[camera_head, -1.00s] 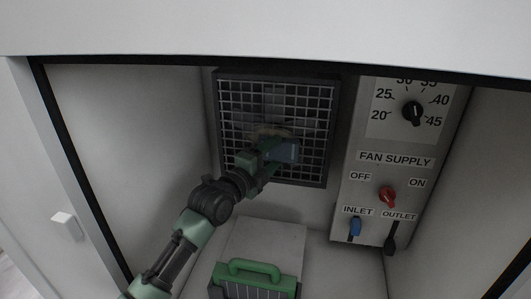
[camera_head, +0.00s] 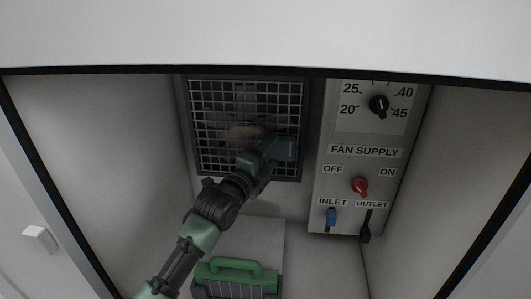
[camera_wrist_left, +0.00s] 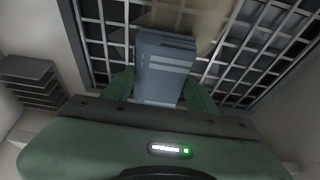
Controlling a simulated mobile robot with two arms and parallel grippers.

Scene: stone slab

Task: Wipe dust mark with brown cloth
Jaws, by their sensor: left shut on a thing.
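My left gripper (camera_head: 270,150) is shut on a blue-grey, block-like piece (camera_wrist_left: 165,68), which sticks out between the green fingers in the left wrist view. It also shows in the head view (camera_head: 287,147), at the lower right of the wall grille (camera_head: 207,97). I cannot tell if it touches the grille. A tan, blurry dust mark (camera_head: 243,133) lies on the grille, left of and slightly above the gripper. A tan patch also shows at the top of the left wrist view (camera_wrist_left: 188,18). No brown cloth can be made out. My right gripper is out of view.
To the right stands a control panel (camera_head: 345,215) with a black dial (camera_head: 379,104), a red switch (camera_head: 360,186) and blue (camera_head: 331,216) and black (camera_head: 366,232) levers. Below is a box with a green handle (camera_head: 236,268). Cabinet walls close in both sides.

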